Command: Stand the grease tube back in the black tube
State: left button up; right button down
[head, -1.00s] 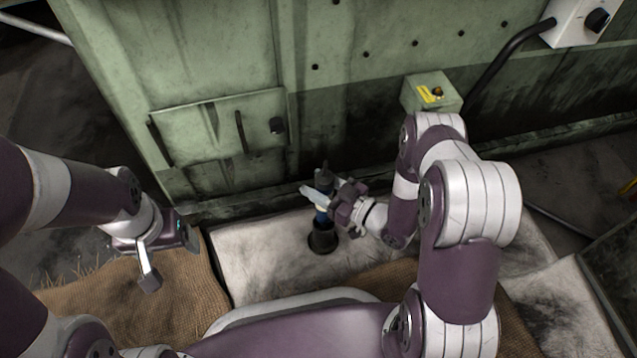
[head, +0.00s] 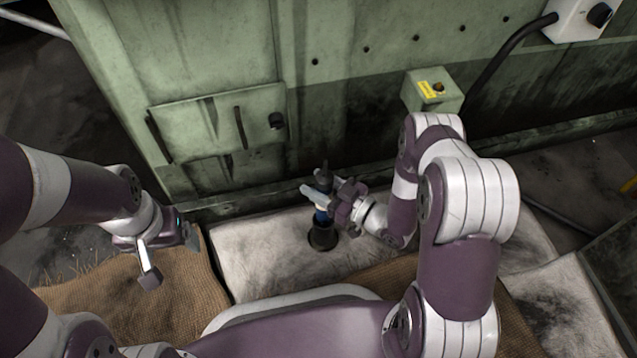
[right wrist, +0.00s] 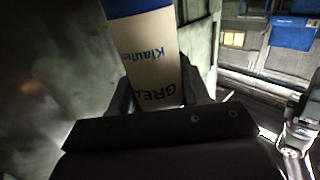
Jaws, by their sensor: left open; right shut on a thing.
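In the right wrist view the grease tube (right wrist: 152,60) shows a beige label with dark lettering and a blue band, between the two fingers (right wrist: 158,100). The black tube (head: 323,238) is on the pale floor mat directly below. I cannot tell whether the grease tube's lower end is inside its mouth or just above it. My left gripper (head: 170,255) is open and empty, far to the left.
The green machine wall (head: 350,110) rises close behind the black tube. A small green box with a yellow label (head: 431,90) is on the wall to the right. Brown sacking (head: 150,315) lies at the front left. The pale mat (head: 265,255) around the black tube is mostly clear.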

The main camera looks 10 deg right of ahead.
jog(key=shift+f, duration=0.1)
dwell(0.3)
jog(key=shift+f+b, duration=2.75)
jog(key=shift+f, duration=0.75)
jog(key=shift+c, duration=2.3)
grip_release()
